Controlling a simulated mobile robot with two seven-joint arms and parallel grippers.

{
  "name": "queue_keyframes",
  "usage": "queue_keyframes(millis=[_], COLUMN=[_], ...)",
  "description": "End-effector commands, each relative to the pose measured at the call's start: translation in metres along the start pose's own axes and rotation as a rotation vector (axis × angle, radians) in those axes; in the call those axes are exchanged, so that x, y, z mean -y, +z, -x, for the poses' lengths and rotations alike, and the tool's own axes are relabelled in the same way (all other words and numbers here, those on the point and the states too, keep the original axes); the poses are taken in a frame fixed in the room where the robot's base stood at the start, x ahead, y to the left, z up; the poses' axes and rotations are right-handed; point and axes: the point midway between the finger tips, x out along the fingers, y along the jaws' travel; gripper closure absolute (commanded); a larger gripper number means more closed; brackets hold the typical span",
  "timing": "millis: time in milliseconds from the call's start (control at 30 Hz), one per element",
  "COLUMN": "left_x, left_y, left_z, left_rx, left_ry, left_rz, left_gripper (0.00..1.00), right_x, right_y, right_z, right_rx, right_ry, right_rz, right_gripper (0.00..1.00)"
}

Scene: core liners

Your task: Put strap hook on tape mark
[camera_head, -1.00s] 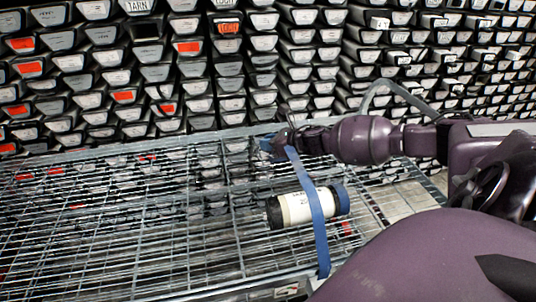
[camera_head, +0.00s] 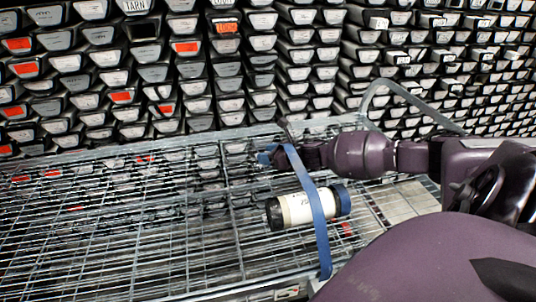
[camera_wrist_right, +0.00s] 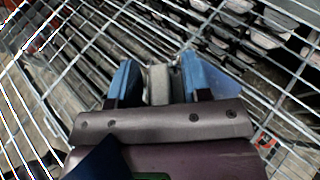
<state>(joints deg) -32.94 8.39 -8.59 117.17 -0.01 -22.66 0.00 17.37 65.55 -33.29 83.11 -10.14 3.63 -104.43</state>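My right gripper (camera_head: 268,157) is over the far part of the wire rack, and its two blue fingers (camera_wrist_right: 160,80) are closed around a grey metal piece, which looks like the strap hook (camera_wrist_right: 161,84). A blue strap (camera_head: 319,215) runs from beside the gripper over a white cylinder with dark ends (camera_head: 299,208) to the rack's near edge. A dark blue piece of strap (camera_wrist_right: 98,160) also shows in the right wrist view. I cannot make out the tape mark. My left gripper is not in view.
The wire rack (camera_head: 120,225) is an open grid, with wide bare room left of the cylinder. Behind and below it are stacked rows of labelled trays (camera_head: 230,70), some with orange labels. A grey curved rail (camera_head: 385,88) rises behind my right arm.

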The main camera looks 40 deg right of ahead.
Motion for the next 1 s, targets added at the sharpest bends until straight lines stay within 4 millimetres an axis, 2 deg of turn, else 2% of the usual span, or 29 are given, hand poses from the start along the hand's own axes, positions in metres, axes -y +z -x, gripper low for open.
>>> queue_keyframes(millis=[300, 433, 733, 1000], left_x=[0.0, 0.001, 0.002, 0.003], left_y=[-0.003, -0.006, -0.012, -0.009], left_z=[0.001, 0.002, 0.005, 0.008], left_rx=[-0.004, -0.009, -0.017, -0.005], left_ry=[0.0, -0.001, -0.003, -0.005], left_rz=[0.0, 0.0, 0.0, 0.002], left_gripper=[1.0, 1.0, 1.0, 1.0], right_x=[0.0, 0.0, 0.0, 0.0], right_y=[0.003, 0.004, 0.004, 0.003], right_z=[0.001, 0.009, 0.05, 0.086], right_rx=[0.001, 0.001, 0.0, 0.0], right_ry=[0.0, 0.0, -0.001, 0.0], right_rz=[0.001, 0.001, 0.001, 0.0], right_gripper=[0.56, 0.56, 0.56, 0.56])
